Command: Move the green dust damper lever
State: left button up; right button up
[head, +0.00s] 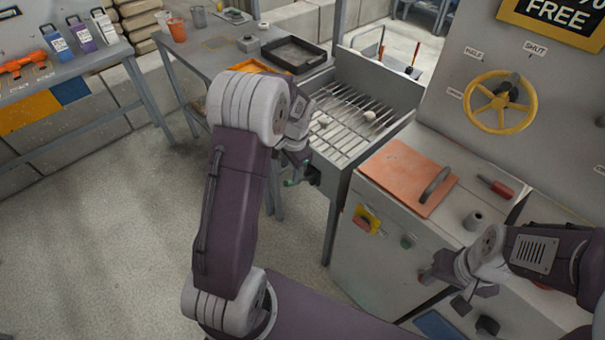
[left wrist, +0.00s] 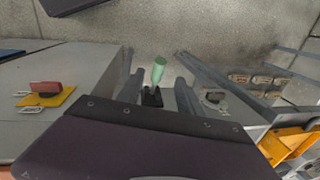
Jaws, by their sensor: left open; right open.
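The green damper lever (head: 292,183) sticks out low beside the grate bench in the head view, just below my left gripper (head: 299,160). In the left wrist view, its pale green handle (left wrist: 159,68) rises from a dark mount between the two grey fingers of my left gripper (left wrist: 155,72). The fingers are open, with a gap on both sides of the handle. I cannot tell how far the handle reaches between them. My right gripper (head: 447,289) is open at lower right, in front of the grey cabinet.
The grate bench (head: 350,120) holds small pale lumps. A yellow wheel (head: 500,102) is on the panel. Floor at left is clear.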

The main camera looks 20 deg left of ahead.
aim_at(289, 181)
pick_arm(q)
jog(key=f, duration=0.5)
jog(key=a+f, duration=0.1)
jog(key=f, duration=0.1)
jog(key=shift+w+a+f, duration=0.1)
jog(key=shift+w+f, duration=0.1)
jog(key=shift+f, duration=0.1)
jog(key=shift+s+a+f, duration=0.1)
jog(key=shift+s+f, duration=0.05)
jog(key=shift+f, duration=0.4)
grip_shut()
dwell(0.5)
